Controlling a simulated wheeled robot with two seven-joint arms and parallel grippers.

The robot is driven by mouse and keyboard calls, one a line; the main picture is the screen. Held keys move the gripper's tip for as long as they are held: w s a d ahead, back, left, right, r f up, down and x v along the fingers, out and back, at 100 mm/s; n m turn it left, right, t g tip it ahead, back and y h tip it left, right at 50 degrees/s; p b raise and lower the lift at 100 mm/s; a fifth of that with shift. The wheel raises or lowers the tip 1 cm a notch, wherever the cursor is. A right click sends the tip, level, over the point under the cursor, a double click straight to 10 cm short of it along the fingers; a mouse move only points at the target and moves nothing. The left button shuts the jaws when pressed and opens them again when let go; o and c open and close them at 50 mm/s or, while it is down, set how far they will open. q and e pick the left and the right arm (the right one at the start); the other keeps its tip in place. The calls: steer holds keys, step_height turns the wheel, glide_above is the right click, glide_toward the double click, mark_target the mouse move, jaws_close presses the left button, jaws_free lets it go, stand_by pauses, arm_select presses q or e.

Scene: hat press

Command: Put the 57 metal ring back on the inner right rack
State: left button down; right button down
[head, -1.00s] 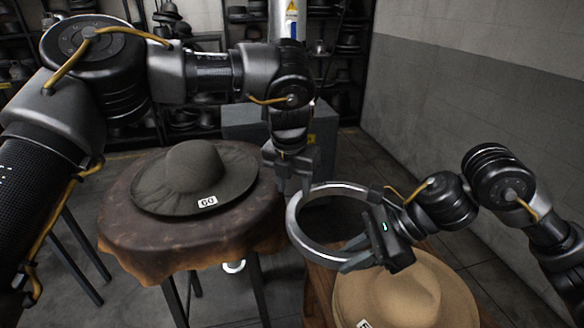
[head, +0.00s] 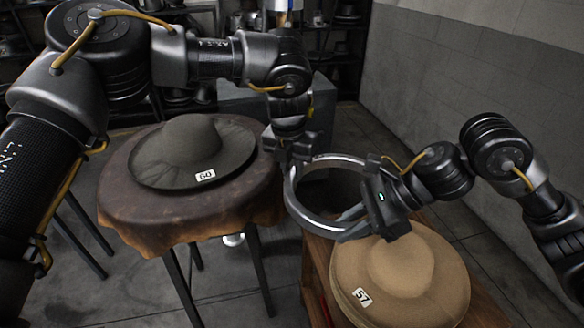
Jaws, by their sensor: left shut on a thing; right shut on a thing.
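A large silver metal ring (head: 296,203) is held in the air between my two grippers, above and behind the tan hat. My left gripper (head: 285,160) is shut on the ring's far left side. My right gripper (head: 362,215) is shut on its right near side. No number can be read on the ring. The tan hat (head: 400,268) below it carries a tag reading 57 and lies on a wooden stand. The inner right rack cannot be made out.
A dark grey hat (head: 195,150) tagged 60 lies on a round table with a brown leather cover (head: 150,215) at left. Shelves of hats (head: 340,45) and a grey cabinet (head: 240,105) stand behind. A grey wall (head: 470,90) bounds the right side, with open floor before it.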

steer(key=c, duration=1.2)
jaws_free()
